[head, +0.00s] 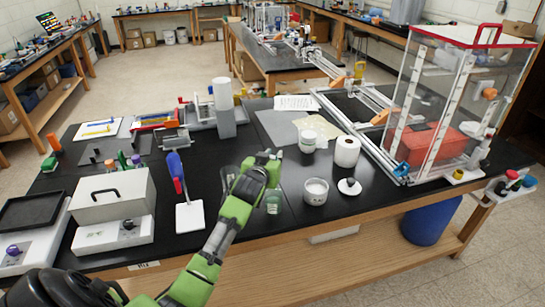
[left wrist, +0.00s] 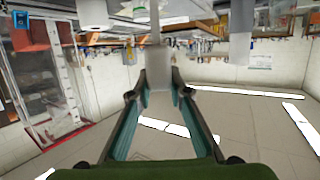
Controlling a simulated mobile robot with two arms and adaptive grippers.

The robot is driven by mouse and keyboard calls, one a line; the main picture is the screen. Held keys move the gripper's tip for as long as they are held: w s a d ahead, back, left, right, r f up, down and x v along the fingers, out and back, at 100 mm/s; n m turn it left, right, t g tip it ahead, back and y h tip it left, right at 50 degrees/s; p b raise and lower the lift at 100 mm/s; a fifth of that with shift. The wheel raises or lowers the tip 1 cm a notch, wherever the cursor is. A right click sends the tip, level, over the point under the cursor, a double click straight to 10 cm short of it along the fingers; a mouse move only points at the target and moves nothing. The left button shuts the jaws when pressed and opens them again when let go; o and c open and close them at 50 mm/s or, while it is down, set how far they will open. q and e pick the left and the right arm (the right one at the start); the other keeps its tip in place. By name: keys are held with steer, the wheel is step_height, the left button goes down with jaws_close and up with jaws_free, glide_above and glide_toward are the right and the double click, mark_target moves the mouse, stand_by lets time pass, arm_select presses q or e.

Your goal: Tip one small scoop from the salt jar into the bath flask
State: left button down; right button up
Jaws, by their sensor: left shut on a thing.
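My left gripper (head: 268,160) is over the middle of the black bench in the head view. In the left wrist view its fingers (left wrist: 158,92) are closed on a pale, thin-stemmed thing (left wrist: 154,28), which looks like a scoop; its far end is unclear. An open jar of white contents (head: 316,191), seemingly the salt jar, stands right of the gripper, apart from it. A clear glass vessel (head: 273,204) with a greenish tint stands just below the gripper in the picture. Another clear vessel (head: 229,174) is partly behind my arm. I cannot tell which is the bath flask. My right gripper is out of view.
A knobbed white lid (head: 350,187) lies right of the open jar. A grey lidded box (head: 112,196) is at left. A clear-walled enclosure (head: 448,95) and metal rails bound the right.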

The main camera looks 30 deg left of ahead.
arm_select(q)
steer(key=shift+w+f+b, duration=0.1)
steer(key=shift+f+b, duration=0.5)
steer(key=shift+f, duration=0.25)
steer(key=shift+f+b, duration=0.5)
steer(key=shift+b, duration=0.1)
steer(key=shift+f+b, duration=0.4)
steer(key=shift+f, duration=0.05)
steer(key=w+d+f+m+y+b, duration=0.3)
steer(key=d+f+m+y+b, duration=0.2)
steer(key=m, duration=0.7)
steer(key=shift+d+f+m+b, duration=0.3)
steer(key=shift+d+f+b, duration=0.8)
steer(key=shift+d+b, duration=1.5)
steer(key=shift+w+a+b, duration=0.1)
steer(key=shift+a+b, duration=0.2)
